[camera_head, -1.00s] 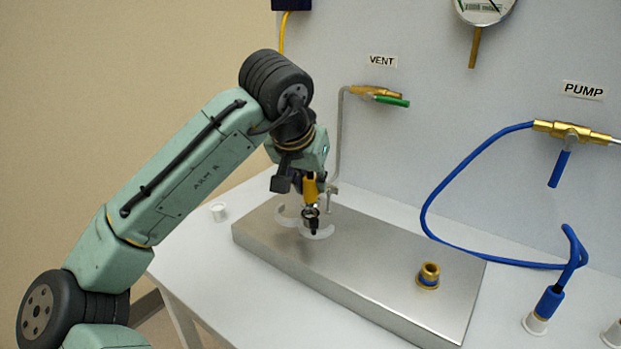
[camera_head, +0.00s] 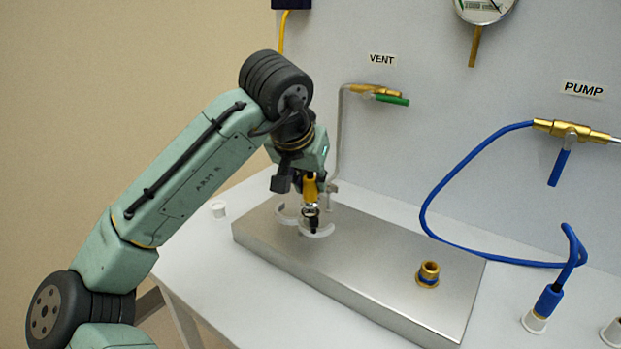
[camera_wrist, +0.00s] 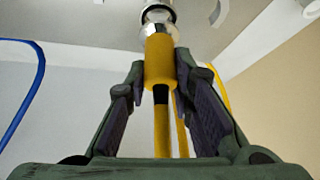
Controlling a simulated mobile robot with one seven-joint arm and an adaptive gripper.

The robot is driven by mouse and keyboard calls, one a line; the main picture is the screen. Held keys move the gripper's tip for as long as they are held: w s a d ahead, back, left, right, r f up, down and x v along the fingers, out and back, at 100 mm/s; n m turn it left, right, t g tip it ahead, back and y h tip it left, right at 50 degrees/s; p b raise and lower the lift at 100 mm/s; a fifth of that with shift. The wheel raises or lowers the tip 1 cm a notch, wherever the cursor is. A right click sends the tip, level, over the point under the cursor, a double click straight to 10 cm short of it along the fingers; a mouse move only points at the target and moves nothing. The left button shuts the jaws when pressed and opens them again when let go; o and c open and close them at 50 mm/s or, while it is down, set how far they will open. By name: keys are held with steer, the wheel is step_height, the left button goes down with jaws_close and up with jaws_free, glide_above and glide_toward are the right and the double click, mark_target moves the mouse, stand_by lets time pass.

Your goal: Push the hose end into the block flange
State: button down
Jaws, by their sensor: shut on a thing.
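My gripper (camera_head: 311,188) is shut on the yellow sleeve of the hose end (camera_wrist: 160,60), which sits between both jaws in the wrist view. The sleeve (camera_head: 310,187) points down, with a silvery metal end (camera_wrist: 158,14) beyond the fingers. Below it, on the left part of the steel block (camera_head: 350,262), a small dark part (camera_head: 314,225) shows beside white curved clamp pieces (camera_head: 318,232). The block flange is not clearly seen there. I cannot tell whether the metal end is touching or inside it. The yellow hose (camera_wrist: 161,135) runs back between the jaws.
A blue hose (camera_head: 430,200) loops from the PUMP valve (camera_head: 570,132) to a white holder (camera_head: 534,323). The VENT valve (camera_head: 376,92) is on the wall behind.

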steer(key=shift+f+b, duration=0.65)
steer(key=shift+f, duration=0.45)
steer(key=c, duration=1.3)
jaws_free()
steer(key=shift+r, duration=0.1)
steer(key=v, duration=1.2)
